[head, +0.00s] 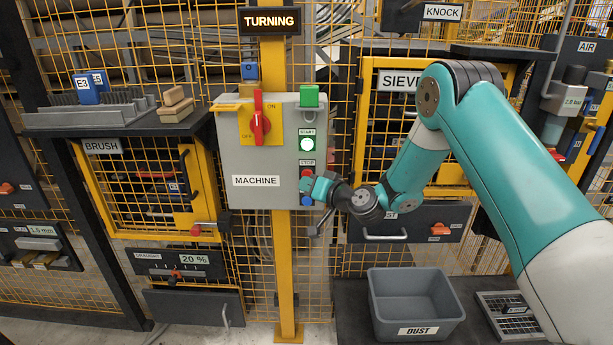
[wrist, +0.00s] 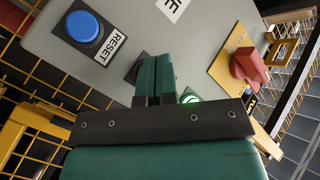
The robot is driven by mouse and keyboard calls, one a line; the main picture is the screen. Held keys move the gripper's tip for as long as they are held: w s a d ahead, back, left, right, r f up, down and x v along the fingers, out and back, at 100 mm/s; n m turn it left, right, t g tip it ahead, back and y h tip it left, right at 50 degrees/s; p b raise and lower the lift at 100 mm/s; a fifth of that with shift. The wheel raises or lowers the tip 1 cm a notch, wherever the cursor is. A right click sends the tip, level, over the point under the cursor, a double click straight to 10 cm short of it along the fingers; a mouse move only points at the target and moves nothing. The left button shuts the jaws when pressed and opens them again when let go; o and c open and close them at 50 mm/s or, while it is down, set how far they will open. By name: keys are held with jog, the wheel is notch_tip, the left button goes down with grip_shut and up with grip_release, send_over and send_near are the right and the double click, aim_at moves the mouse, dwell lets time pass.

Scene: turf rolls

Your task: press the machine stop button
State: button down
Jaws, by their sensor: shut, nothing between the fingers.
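The grey machine control box (head: 232,150) hangs on a yellow post, with a STOP label (head: 307,162) low on its right side. Just under the label, a little of the red stop button (head: 307,173) shows; my gripper covers much of that spot. My gripper (head: 312,187) is in front of the lower right of the box, fingers shut and empty. In the wrist view my shut fingers (wrist: 158,75) point at the panel and hide the stop button; a dark button base shows beside them. I cannot tell whether the fingertips touch the button.
Above is the lit green start button (head: 307,144), also in the wrist view (wrist: 190,98). Below is the blue reset button (head: 306,201), also in the wrist view (wrist: 83,26). A red rotary switch (head: 260,122) is left. The sign (head: 269,21) reads TURNING.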

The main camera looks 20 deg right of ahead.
jog(key=shift+w, duration=0.15)
dwell(0.7)
jog(key=shift+w+d, duration=0.1)
jog(key=shift+w, duration=0.15)
jog(key=shift+w+d, duration=0.15)
jog(key=shift+w, duration=0.25)
dwell(0.6)
dwell(0.3)
jog(key=shift+s+a+b, duration=0.25)
jog(key=shift+s+b, duration=0.5)
jog(key=shift+s, duration=0.05)
jog(key=s+b, duration=0.1)
jog(key=s+a+b, duration=0.1)
jog(key=s, duration=0.1)
jog(key=s+b, duration=0.1)
jog(key=shift+s+a, duration=0.3)
jog(key=shift+s, duration=0.1)
